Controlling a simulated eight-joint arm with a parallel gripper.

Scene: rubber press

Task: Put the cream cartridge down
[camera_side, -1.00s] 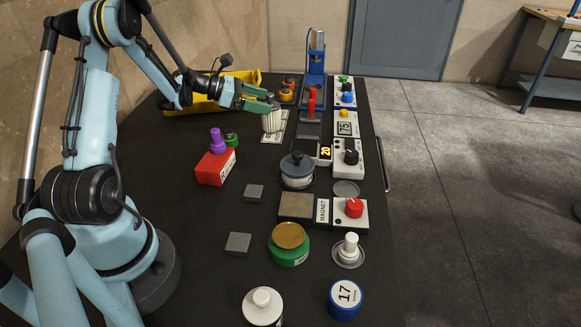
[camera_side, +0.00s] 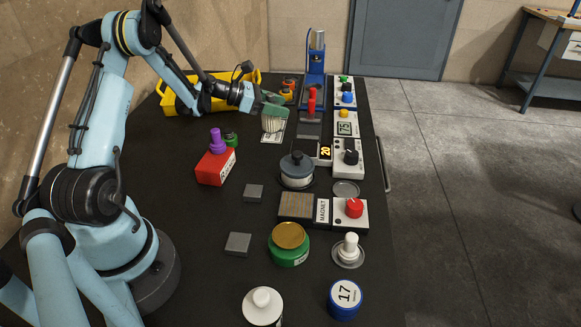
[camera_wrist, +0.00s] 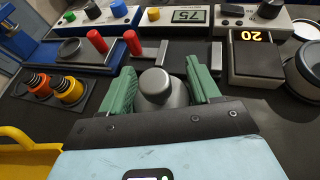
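The cream cartridge (camera_side: 273,123) is a ribbed, pale cylinder that stands upright over a white marked card (camera_side: 271,139) in the side view. I cannot tell whether its base touches the card. In the wrist view its grey top (camera_wrist: 157,88) sits between my gripper's (camera_wrist: 160,80) two green fingers, which lie close against both sides. The ribbed body is hidden there. In the side view my gripper (camera_side: 273,108) covers the cartridge's upper part.
A blue press (camera_side: 314,68) stands behind, with red handles (camera_side: 312,100) to the right. Orange and yellow plungers (camera_side: 286,92) and a yellow bin (camera_side: 205,97) are near. A red block (camera_side: 215,167) lies front left. The mat in front is partly clear.

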